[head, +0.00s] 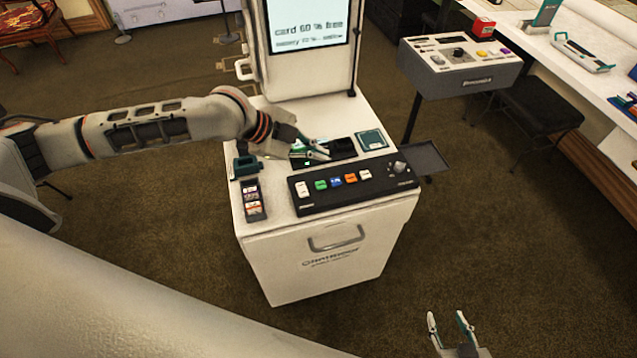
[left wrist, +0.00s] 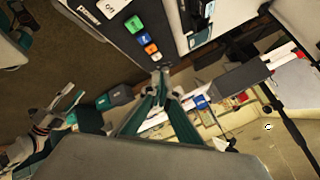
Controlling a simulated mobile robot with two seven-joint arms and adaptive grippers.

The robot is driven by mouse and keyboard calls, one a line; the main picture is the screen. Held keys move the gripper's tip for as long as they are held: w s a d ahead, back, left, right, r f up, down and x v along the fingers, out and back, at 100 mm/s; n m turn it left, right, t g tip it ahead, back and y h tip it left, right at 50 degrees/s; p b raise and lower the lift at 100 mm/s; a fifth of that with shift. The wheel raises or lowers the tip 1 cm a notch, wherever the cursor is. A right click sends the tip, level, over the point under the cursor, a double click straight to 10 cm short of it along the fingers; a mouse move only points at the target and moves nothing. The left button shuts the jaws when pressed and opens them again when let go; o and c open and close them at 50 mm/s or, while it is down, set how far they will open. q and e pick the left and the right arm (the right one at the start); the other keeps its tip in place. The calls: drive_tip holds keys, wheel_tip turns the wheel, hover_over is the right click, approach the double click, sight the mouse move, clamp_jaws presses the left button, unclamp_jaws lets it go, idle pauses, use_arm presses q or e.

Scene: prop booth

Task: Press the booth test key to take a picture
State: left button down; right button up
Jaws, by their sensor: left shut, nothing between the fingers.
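The booth's black key panel (head: 352,186) lies on the front of a white cabinet. It carries a row of white, green (head: 321,185), blue (head: 336,182), orange (head: 350,178) and white (head: 365,174) keys and a knob (head: 399,166). My left gripper (head: 324,152) is shut and empty, just behind the key row. In the left wrist view its closed fingertips (left wrist: 161,72) show beside the end white key; contact cannot be told. My right gripper (head: 447,316) is open and empty, low in front, away from the cabinet.
A screen (head: 307,28) reading "card 60 % free" stands behind the panel. A small card stack (head: 253,201) and a dark green block (head: 247,166) sit left of it. A separate grey console (head: 460,66) and a white counter (head: 610,70) stand at right. Carpet around the cabinet is clear.

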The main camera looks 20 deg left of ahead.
use_arm(q)
drive_tip(key=shift+f, duration=0.1)
use_arm(e)
drive_tip(key=shift+s, duration=0.1)
use_arm(q)
drive_tip(key=b, duration=0.2)
hover_over(318, 186)
wheel_tip(318, 186, down, 6)
drive_tip(key=shift+f, duration=1.3)
use_arm(e)
drive_tip(key=shift+w+a+r+t+y, duration=0.15)
drive_tip(key=shift+w+a+r+y, duration=0.2)
drive_tip(key=shift+a, duration=0.3)
drive_tip(key=shift+w+a+r+t+y, duration=0.1)
drive_tip(key=shift+w+a+t, duration=0.05)
drive_tip(key=shift+w+a, duration=0.4)
drive_tip(key=shift+s+d+f, duration=0.1)
drive_tip(key=shift+s+f, duration=0.15)
drive_tip(key=shift+f, duration=0.05)
use_arm(q)
drive_tip(key=shift+f, duration=0.1)
use_arm(e)
drive_tip(key=shift+w+r, duration=0.1)
drive_tip(key=shift+r, duration=0.15)
use_arm(q)
drive_tip(key=shift+f, duration=0.3)
drive_tip(key=shift+f, duration=0.2)
use_arm(e)
drive_tip(key=shift+f, duration=0.1)
